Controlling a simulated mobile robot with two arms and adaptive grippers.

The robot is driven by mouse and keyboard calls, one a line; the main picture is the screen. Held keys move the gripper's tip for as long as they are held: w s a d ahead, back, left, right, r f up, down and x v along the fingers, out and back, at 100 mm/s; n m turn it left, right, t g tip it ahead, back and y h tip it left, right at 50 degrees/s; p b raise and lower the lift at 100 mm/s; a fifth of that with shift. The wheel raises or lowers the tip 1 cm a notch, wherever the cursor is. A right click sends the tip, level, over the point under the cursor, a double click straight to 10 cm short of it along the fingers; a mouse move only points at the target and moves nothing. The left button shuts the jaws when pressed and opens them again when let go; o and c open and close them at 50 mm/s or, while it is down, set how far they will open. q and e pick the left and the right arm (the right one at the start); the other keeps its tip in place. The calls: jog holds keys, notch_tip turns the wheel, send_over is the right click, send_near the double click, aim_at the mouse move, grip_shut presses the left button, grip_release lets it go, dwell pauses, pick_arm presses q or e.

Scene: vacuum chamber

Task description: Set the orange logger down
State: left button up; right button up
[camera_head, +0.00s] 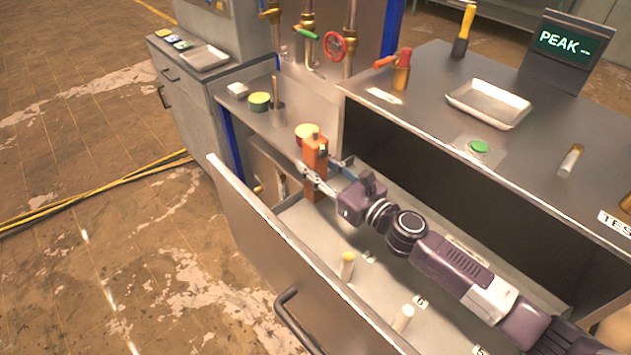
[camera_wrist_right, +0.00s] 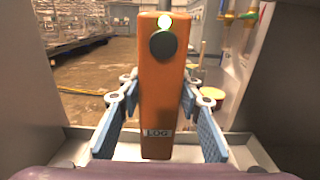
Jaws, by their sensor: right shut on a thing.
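The orange logger (camera_head: 315,160) is an upright, narrow orange box at the far end of the open drawer (camera_head: 330,243). In the wrist view the logger (camera_wrist_right: 163,90) shows a lit green light, a dark round knob and a label reading LOG. My right gripper (camera_head: 325,177) reaches in from the lower right, with its blue-padded fingers on both sides of the logger. It is shut on the logger (camera_wrist_right: 160,125). Whether the logger's base touches the drawer floor, I cannot tell. My left gripper is not in view.
The bench above holds a metal tray (camera_head: 488,104), a green button (camera_head: 479,147) and a PEAK screen (camera_head: 560,45). Valve pipes with a red handwheel (camera_head: 333,46) stand behind.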

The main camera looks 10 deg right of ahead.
notch_tip(320, 180, down, 4)
jog(key=shift+r+b, duration=0.1)
jog(key=shift+b, duration=0.55)
jog(key=shift+f, duration=0.2)
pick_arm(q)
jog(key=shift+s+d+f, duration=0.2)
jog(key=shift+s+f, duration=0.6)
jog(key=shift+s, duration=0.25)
pick_arm(e)
jog(key=shift+f, duration=0.1)
jog(key=o, duration=1.3)
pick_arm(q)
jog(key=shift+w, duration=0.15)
